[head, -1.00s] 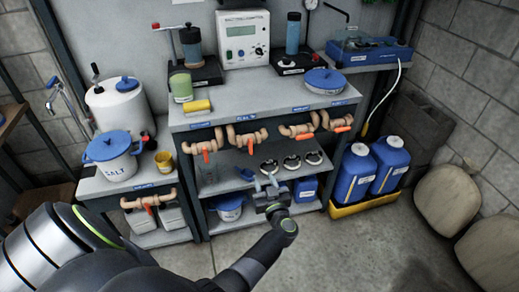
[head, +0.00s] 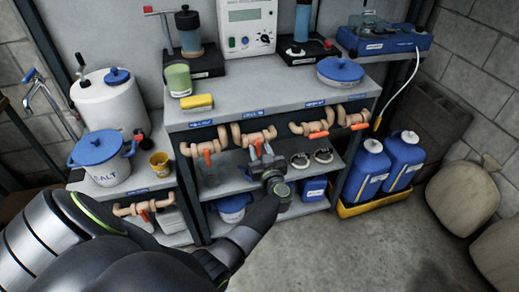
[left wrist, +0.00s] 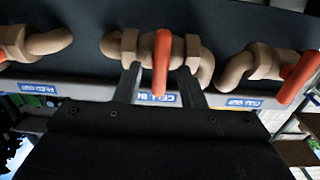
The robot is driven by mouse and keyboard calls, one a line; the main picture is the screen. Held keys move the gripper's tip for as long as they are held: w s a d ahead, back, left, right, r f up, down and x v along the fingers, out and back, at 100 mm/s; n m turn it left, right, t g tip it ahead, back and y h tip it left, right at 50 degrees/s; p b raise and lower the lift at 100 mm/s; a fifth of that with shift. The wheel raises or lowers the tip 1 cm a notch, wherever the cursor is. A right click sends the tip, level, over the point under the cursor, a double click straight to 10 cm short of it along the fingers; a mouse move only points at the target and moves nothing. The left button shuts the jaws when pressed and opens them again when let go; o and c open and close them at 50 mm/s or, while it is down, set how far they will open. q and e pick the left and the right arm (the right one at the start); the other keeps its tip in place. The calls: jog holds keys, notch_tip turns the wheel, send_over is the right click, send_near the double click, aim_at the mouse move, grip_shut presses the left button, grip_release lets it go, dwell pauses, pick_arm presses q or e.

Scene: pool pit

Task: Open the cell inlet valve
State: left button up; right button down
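The cell inlet valve (left wrist: 130,48) is a tan pipe valve with an orange lever (left wrist: 162,65), above a blue-and-white "CELL IN" label (left wrist: 157,97) that reads upside down in the left wrist view. In the head view it is the second valve (head: 255,137) from the left under the bench top's front edge, its lever partly hidden by my gripper. My left gripper (left wrist: 158,82) is open, with one finger on each side of the lever. The fingers look apart from it; exact depth is hard to tell. My right gripper is not in view.
Other orange-levered valves flank it: one left (head: 203,146), two right (head: 312,126) (head: 352,117), and one lower left (head: 141,208). The bench (head: 285,98) holds a yellow sponge (head: 196,102) and a blue-lidded dish (head: 340,72). Blue jugs (head: 366,172) stand right. Floor is clear in front.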

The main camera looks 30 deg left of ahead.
pick_arm(q)
grip_shut()
jog(key=shift+n, duration=0.3)
jog(key=shift+s+n+p, duration=0.1)
jog(key=shift+n+p, duration=0.4)
jog(key=shift+n, duration=0.7)
jog(key=n, duration=0.4)
jog(key=shift+s+a+f+n, duration=0.1)
jog(key=shift+n, duration=0.2)
jog(key=n, duration=0.5)
jog(key=shift+s+a+f+b, duration=0.1)
jog(key=shift+f+b, duration=0.1)
jog(key=shift+b, duration=0.2)
jog(key=n+b, duration=0.1)
jog(key=n, duration=0.4)
jog(key=shift+f+b, duration=0.1)
jog(key=shift+b, duration=0.25)
jog(key=shift+n, duration=0.4)
